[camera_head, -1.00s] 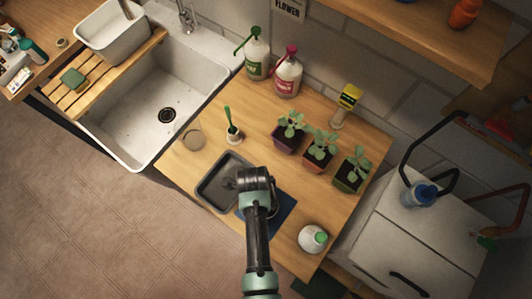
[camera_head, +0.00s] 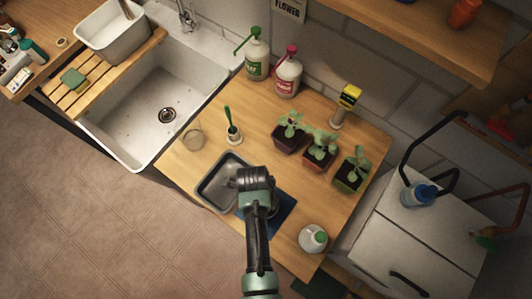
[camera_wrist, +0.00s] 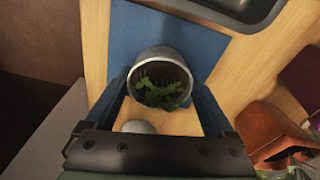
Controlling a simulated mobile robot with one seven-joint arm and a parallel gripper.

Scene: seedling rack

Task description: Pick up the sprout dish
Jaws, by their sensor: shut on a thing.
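The sprout dish (camera_wrist: 162,62) is a grey round cup with green sprouts inside, seen from above in the wrist view. It sits between the two fingers of my gripper (camera_wrist: 162,92), which is shut on it. Behind it in the wrist view is a blue mat (camera_wrist: 130,38); I cannot tell whether the dish is clear of the surface. In the head view my gripper (camera_head: 252,180) is over the wooden table, between the grey tray and the blue mat (camera_head: 283,215). My arm hides the dish there.
A grey tray (camera_head: 206,201) lies just left of my gripper. Several potted seedlings (camera_head: 320,156) stand up and right. A glass (camera_head: 193,138) and green brush (camera_head: 231,123) are at upper left, beside the sink (camera_head: 120,130).

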